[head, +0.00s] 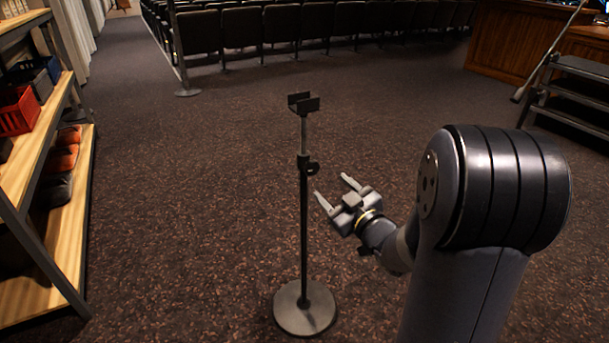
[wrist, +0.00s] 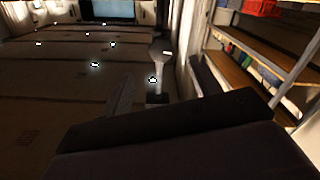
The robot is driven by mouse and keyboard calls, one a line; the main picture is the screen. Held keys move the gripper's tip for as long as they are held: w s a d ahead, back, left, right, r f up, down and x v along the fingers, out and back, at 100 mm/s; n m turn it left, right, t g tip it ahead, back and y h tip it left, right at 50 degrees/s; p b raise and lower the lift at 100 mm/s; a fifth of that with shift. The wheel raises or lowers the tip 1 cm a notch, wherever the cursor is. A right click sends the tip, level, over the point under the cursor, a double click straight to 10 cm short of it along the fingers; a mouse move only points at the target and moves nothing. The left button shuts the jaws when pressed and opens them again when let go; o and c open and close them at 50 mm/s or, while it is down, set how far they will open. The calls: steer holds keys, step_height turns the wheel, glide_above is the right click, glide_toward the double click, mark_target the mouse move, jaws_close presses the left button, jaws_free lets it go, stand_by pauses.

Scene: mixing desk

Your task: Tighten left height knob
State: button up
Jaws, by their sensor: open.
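A dark metal stand (head: 304,230) with a round base and a U-shaped cradle on top stands upright on the carpet in the head view. Its round dark height knob (head: 313,168) sticks out to the right of the pole, below the cradle. My gripper (head: 332,188) is open and empty, just right of the pole and slightly lower in the picture than the knob. Its two pale fingers point up and left, with a visible gap to the knob. In the wrist view a large dark shape fills the foreground, and I cannot make out the knob there.
A wooden shelf unit (head: 75,190) with a red crate (head: 18,110) stands at the left; the crate also shows in the wrist view (wrist: 262,7). Rows of seats (head: 270,28) line the back. Dark steps (head: 575,98) stand at the right. Carpet around the stand is clear.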

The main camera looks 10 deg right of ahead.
mark_target(314, 171)
steer(key=b+x, duration=0.2)
steer(key=x, duration=0.8)
steer(key=shift+w+a, duration=0.1)
steer(key=shift+w, duration=0.05)
steer(key=c, duration=1)
steer(key=shift+m, duration=0.3)
steer(key=m+p, duration=0.2)
steer(key=m, duration=0.1)
steer(key=shift+m+p, duration=0.75)
steer(key=shift+m, duration=0.45)
